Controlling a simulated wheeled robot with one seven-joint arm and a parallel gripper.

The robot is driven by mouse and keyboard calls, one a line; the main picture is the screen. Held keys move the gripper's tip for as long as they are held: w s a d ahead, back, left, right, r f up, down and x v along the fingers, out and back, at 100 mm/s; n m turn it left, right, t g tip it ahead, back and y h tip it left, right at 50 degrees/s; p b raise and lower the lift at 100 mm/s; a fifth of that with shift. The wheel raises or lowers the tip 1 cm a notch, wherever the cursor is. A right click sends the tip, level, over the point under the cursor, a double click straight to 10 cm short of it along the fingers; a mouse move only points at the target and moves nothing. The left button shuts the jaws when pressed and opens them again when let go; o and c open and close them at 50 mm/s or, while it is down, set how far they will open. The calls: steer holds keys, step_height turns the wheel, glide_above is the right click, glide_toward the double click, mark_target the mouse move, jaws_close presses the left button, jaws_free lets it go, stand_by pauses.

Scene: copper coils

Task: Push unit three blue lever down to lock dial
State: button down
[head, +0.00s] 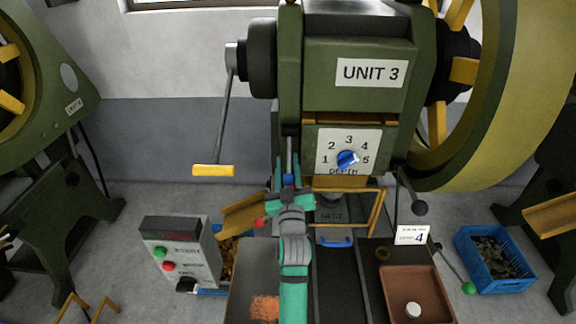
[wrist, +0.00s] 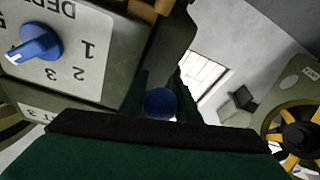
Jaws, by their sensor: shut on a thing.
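Unit three is the green press with a "UNIT 3" label (head: 370,73). Its blue lever (head: 289,179) is a grey rod with a blue ball end, left of the dial plate. My gripper (head: 288,166) is shut on the lever, with a finger on either side of it. In the wrist view the blue ball (wrist: 160,102) sits between the dark green fingers (wrist: 160,85). The blue depth dial (head: 348,159) is on a white plate numbered 1 to 5, its pale mark toward the right side. It also shows upside down in the wrist view (wrist: 37,44).
A yellow-handled crank (head: 213,170) hangs to the left. A yellow guard frame (head: 376,212) stands right of my gripper. A control box (head: 180,250) with buttons is lower left. A card reading 4 (head: 411,236), brown tray (head: 417,285) and blue crate (head: 494,259) are lower right.

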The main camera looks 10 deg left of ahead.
steer(key=shift+d+r, duration=0.3)
steer(key=shift+r, duration=0.3)
steer(key=c, duration=1.4)
jaws_free()
steer(key=shift+d, duration=0.1)
steer(key=shift+o, duration=0.2)
steer(key=shift+f, duration=0.2)
steer(key=shift+f, duration=0.35)
steer(key=shift+s, duration=0.15)
